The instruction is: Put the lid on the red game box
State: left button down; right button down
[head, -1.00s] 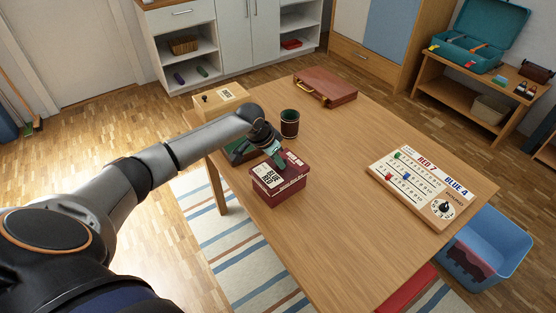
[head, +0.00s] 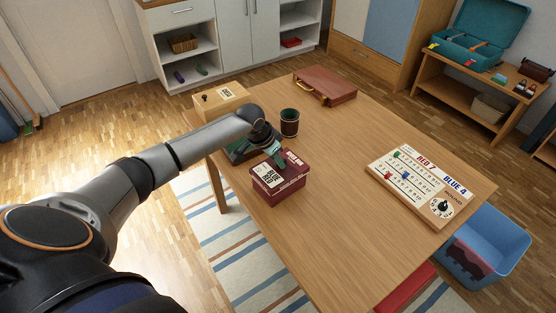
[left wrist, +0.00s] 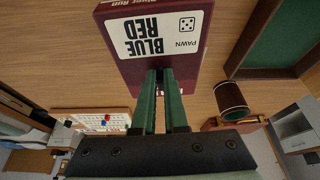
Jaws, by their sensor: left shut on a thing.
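The red game box (head: 281,192) stands upright near the left edge of the wooden table. Its dark red lid (head: 292,160), with a white label, lies over the top of the box. I cannot tell whether it is fully seated. My left gripper (head: 276,164) is at the lid's far edge, shut on the lid. In the left wrist view, the green fingers of the left gripper (left wrist: 161,74) meet the edge of the lid (left wrist: 205,62) beside its "BLUE RED" label. The box under the lid is hidden there. My right gripper is not in view.
A green-lined tray (head: 238,157) lies just behind the box, partly hidden by my arm. A dark cup (head: 289,124) stands close by. A wooden box (head: 222,100), a brown case (head: 326,84) and a scoreboard (head: 413,190) are farther off. The table's middle is clear.

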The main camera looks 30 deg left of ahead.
aim_at(278, 168)
pick_arm(q)
jog(key=shift+f+b, duration=0.45)
jog(key=shift+f, duration=1.05)
dwell(0.5)
jog(key=c, duration=0.9)
grip_release()
jog(key=v, duration=1.2)
jog(key=shift+s+r+p, duration=0.1)
jog(key=shift+r+p, duration=0.2)
jog(key=shift+p, duration=0.05)
